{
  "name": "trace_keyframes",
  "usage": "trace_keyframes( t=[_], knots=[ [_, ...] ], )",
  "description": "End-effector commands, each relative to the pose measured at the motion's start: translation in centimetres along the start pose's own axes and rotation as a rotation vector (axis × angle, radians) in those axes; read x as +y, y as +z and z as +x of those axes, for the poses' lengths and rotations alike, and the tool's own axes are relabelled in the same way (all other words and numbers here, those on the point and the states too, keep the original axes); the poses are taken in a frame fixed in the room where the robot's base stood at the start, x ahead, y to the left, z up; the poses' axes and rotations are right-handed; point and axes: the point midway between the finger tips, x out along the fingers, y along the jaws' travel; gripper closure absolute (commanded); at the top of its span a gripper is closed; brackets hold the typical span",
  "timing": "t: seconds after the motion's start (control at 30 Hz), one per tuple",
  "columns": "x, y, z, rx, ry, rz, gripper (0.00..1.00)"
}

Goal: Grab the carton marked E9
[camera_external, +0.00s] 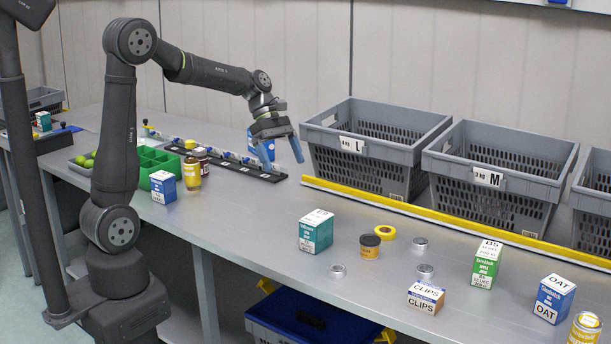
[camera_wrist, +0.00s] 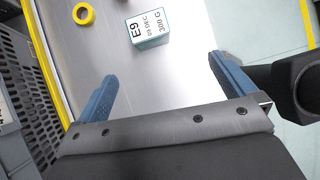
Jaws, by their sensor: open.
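The carton marked E9 (camera_wrist: 150,32) is white and teal and stands near the top of the wrist view, beyond my fingertips. In the external view, the teal-and-white carton (camera_external: 316,234) stands on the grey bench, in front of and to the right of my gripper (camera_external: 281,155). My gripper is open and empty, raised above the bench. In the wrist view its two blue fingers (camera_wrist: 163,68) are spread apart, and the carton lies ahead of the gap, not between them.
A yellow tape ring (camera_external: 385,232), an amber jar (camera_external: 369,248) and a CLIPS carton (camera_external: 426,297) are to the carton's right. Grey crates L (camera_external: 352,144) and M (camera_external: 488,178) stand behind a yellow strip (camera_external: 450,219). Bare bench lies left of the carton.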

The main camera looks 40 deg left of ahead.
Motion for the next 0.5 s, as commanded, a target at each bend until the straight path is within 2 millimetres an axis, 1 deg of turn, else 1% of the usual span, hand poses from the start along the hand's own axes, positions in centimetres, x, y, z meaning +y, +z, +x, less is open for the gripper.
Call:
trace_keyframes(
  t=[0.03,0.13,0.23,0.3,0.4,0.5],
  knots=[
    [-0.1,-1.8,1.3,-0.075,-0.030,-0.011,0.00],
    [-0.2,-4.3,3.1,-0.247,-0.041,-0.001,0.00],
    [-0.2,-6.3,4.2,-0.399,-0.006,0.007,0.00],
    [0.0,-7.4,4.7,-0.481,0.033,0.008,0.00],
    [0.2,-8.5,4.9,-0.558,0.086,0.011,0.00],
    [0.3,-8.9,5.2,-0.592,0.115,0.015,0.00]
  ],
)
